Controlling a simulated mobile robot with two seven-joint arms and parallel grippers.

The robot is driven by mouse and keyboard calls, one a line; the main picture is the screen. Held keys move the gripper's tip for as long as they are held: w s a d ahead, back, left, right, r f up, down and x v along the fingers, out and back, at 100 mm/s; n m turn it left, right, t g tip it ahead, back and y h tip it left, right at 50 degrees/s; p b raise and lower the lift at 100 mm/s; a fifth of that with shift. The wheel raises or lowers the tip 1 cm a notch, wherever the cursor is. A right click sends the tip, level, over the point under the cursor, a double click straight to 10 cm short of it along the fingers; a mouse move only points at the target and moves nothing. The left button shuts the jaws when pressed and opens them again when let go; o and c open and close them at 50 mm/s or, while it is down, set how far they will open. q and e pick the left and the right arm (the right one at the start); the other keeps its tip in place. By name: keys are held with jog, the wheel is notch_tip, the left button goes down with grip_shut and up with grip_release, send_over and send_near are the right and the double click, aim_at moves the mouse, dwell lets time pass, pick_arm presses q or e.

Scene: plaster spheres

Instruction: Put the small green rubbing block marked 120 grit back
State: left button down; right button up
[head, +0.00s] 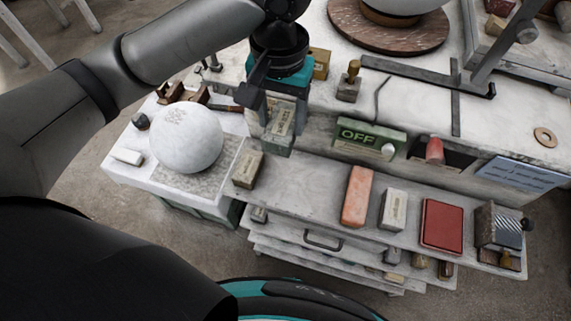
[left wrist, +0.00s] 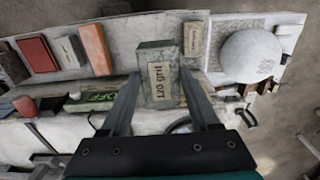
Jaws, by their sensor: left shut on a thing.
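The small grey-green rubbing block (head: 281,119) is held in my left gripper (head: 277,128), over the back left part of the shelf. In the left wrist view the block (left wrist: 158,91) sits between the two fingers (left wrist: 163,97), and its pale label reads "120 grit". How far it is above the shelf is hard to tell. On the shelf (head: 300,190) a similar labelled block (head: 247,169) lies to the left, and an orange block (head: 357,196) and a pale labelled block (head: 393,210) lie to the right. My right gripper is not in view.
The shelf is bare between the left labelled block and the orange block. A red pad (head: 442,224) and a striped block (head: 497,228) lie farther right. A green OFF sign (head: 370,138) stands behind the shelf. A white sphere (head: 187,138) rests at the left.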

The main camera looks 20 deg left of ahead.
pick_arm(q)
jog(key=shift+f+b, duration=1.7)
jog(key=shift+f, duration=8.1)
jog(key=shift+s, duration=0.1)
jog(key=shift+c, duration=0.6)
grip_release()
jog(key=shift+f, duration=0.15)
notch_tip(320, 180, up, 12)
jog(key=p, duration=0.2)
jog(key=shift+r, duration=0.2)
